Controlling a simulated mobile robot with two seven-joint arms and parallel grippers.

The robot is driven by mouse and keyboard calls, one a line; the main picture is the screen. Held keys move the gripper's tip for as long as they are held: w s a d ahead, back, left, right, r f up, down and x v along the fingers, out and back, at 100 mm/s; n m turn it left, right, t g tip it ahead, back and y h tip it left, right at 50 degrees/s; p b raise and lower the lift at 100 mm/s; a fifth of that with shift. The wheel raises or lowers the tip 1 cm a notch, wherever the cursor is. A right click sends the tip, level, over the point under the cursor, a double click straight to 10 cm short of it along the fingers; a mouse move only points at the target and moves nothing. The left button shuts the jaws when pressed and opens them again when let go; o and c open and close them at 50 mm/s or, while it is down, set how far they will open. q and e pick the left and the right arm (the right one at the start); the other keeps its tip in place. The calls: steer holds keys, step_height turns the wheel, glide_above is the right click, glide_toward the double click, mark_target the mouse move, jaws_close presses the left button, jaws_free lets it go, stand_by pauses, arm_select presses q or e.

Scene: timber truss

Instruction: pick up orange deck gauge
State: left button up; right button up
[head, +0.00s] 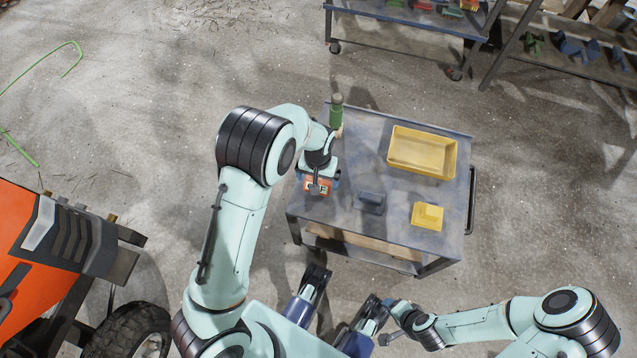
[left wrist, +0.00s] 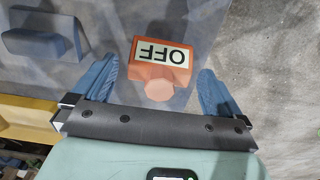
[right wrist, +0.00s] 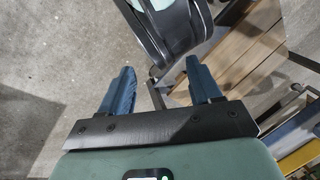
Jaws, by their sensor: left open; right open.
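The orange deck gauge (head: 318,187) lies on the small blue-grey cart top (head: 350,222), near its left edge. In the left wrist view the gauge (left wrist: 160,62) shows a white label reading OFF, upside down, and an orange knob. My left gripper (head: 316,190) is above the gauge and partly covers it in the head view. Its blue fingers (left wrist: 158,85) are open, one on each side of the gauge, with nothing held. My right gripper (right wrist: 157,85) is open and empty, low and right of the cart's front in the head view (head: 385,322).
The cart also bears a yellow tray (head: 423,133), a dark blue block (head: 371,202), a yellow block (head: 427,216) and a green bottle-like thing (head: 336,112) behind my left gripper. Another table (head: 410,14) stands at the back. An orange vehicle (head: 40,270) is at the left.

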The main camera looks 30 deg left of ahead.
arm_select(q)
steer(key=f, duration=0.2)
steer(key=f+b, duration=0.1)
steer(key=shift+w+a+f, duration=0.1)
steer(key=shift+w+a, duration=0.1)
steer(key=shift+w, duration=0.1)
steer(key=shift+f, duration=0.4)
steer(key=c, duration=0.9)
steer(key=shift+o, duration=0.2)
arm_select(e)
steer(key=shift+w+d+f+t, duration=0.15)
steer(key=shift+w+d+f, duration=0.2)
steer(key=shift+w, duration=0.25)
steer(key=shift+w+d+f+t, duration=0.15)
steer(key=shift+w+d+f, duration=0.05)
steer(key=shift+w+f, duration=0.3)
arm_select(q)
steer(key=shift+r, duration=0.1)
